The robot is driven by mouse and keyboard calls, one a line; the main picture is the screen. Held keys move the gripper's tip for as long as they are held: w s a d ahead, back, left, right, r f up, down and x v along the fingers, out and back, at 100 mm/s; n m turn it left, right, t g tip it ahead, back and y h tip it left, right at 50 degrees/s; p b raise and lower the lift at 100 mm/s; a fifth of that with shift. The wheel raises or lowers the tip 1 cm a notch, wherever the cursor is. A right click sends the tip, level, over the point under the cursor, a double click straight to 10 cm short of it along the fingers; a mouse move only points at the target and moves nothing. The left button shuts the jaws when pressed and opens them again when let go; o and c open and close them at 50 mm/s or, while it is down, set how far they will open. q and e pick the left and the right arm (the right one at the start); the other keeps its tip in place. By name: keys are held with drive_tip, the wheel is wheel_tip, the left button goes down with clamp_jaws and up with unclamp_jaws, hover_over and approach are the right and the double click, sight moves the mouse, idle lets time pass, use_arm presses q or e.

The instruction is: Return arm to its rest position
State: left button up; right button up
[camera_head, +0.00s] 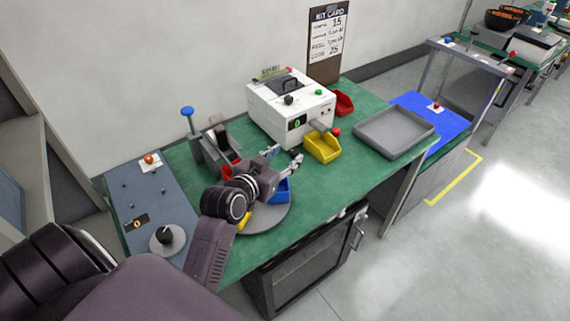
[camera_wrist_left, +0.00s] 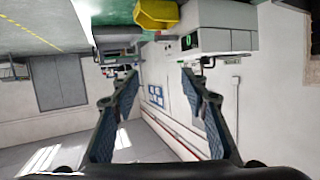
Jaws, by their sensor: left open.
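My left arm reaches in from the lower left over the green bench (camera_head: 325,205). Its gripper (camera_head: 294,163) is above the bench, left of the yellow bin (camera_head: 322,147) and in front of the white box-shaped machine (camera_head: 290,105). In the left wrist view the gripper (camera_wrist_left: 160,74) has its two fingers spread apart with nothing between them. The yellow bin (camera_wrist_left: 157,14) and the machine (camera_wrist_left: 218,30) show beyond the fingertips there. My arm partly hides a blue bin (camera_head: 283,190) and a round grey plate (camera_head: 268,217). My right gripper is not in view.
A grey tray (camera_head: 395,132) lies on the bench to the right, before a blue mat (camera_head: 440,120). A lever press (camera_head: 212,148) stands behind my arm. A grey panel (camera_head: 150,205) with knobs is at the left. The bench front is mostly clear.

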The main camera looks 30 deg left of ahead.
use_arm(q)
drive_tip(key=shift+s+d+f+g, duration=0.3)
drive_tip(key=shift+s+d+f, duration=0.15)
drive_tip(key=shift+d+f, duration=0.05)
drive_tip(key=s+d+f+m+g, duration=0.1)
drive_tip(key=s+d+f+g, duration=0.3)
drive_tip(key=s, duration=0.5)
drive_tip(key=s+d+f+g+h, duration=0.1)
drive_tip(key=s+d+f+g, duration=0.3)
drive_tip(key=s, duration=0.6)
drive_tip(key=s+d+f+m+g, duration=0.1)
drive_tip(key=s+d+f+g, duration=0.1)
drive_tip(key=s+f, duration=0.55)
drive_tip(key=s+f+g+b, duration=0.1)
drive_tip(key=s+f+b, duration=0.1)
drive_tip(key=f, duration=1.2)
drive_tip(key=s+f+b, duration=0.1)
drive_tip(key=f+b, duration=0.2)
drive_tip(key=f, duration=1)
drive_tip(key=s+a+f+b, duration=0.1)
drive_tip(key=s+f+b, duration=0.1)
drive_tip(key=s+f, duration=0.6)
drive_tip(key=s+a+f+g+b, duration=0.1)
drive_tip(key=s+f+b, duration=0.1)
drive_tip(key=s+f, duration=0.7)
wheel_tip(320, 180, down, 5)
drive_tip(key=shift+s+a+f+g, duration=0.1)
drive_tip(key=shift+s+a+g, duration=0.2)
drive_tip(key=shift+a, duration=0.05)
